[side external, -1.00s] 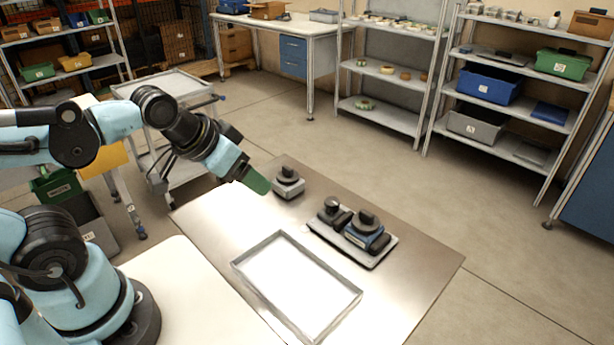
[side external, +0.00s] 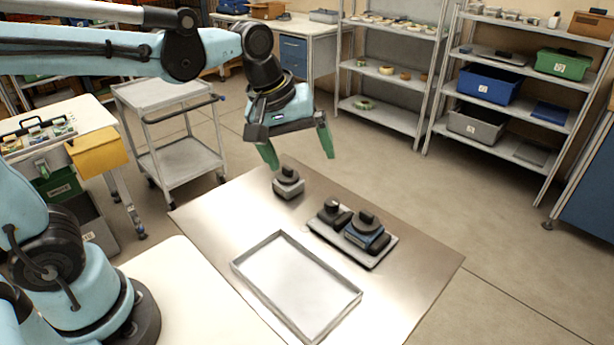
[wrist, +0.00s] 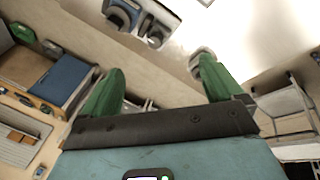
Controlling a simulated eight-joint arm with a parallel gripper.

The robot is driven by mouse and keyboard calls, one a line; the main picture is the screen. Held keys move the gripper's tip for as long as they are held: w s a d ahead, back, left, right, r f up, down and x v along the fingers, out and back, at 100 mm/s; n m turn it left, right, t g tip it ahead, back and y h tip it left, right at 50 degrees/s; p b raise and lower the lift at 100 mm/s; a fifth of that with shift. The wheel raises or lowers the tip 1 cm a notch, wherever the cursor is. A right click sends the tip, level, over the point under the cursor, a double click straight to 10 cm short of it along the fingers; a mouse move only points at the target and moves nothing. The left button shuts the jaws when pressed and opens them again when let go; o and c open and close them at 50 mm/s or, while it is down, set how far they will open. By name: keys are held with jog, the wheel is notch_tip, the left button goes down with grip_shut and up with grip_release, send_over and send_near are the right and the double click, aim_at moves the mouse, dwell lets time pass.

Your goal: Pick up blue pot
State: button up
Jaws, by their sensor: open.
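The blue pot (side external: 366,238) has a blue body and a dark round knob on top. It stands upright on a grey tray (side external: 372,261) on the metal table, beside other dark parts. In the wrist view a bluish dark-topped part, probably this pot (wrist: 121,14), shows at the top edge, partly cut off. My gripper (side external: 298,151) has green fingers spread wide with nothing between them. It hangs above the far side of the table, up and left of the pot and apart from it. It also shows in the wrist view (wrist: 160,75).
A small grey block with a black knob (side external: 288,184) stands below my gripper. An empty shallow metal tray (side external: 240,268) lies at the table's front. A smaller dark knobbed part (side external: 331,209) shares the pot's tray. A wheeled cart (side external: 182,160) and shelves stand clear of the table.

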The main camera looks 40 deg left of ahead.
aim_at(367, 212)
jog(key=w+d+f+n+g, duration=0.4)
jog(key=w+d+n, duration=0.4)
jog(key=n, duration=0.1)
jog(key=f, duration=0.3)
jog(key=d+f, duration=0.1)
jog(key=f, duration=0.3)
jog(key=d+f, duration=0.1)
jog(key=f, duration=0.3)
jog(key=shift+d+f, duration=0.1)
jog(key=shift+f, duration=0.15)
grip_shut()
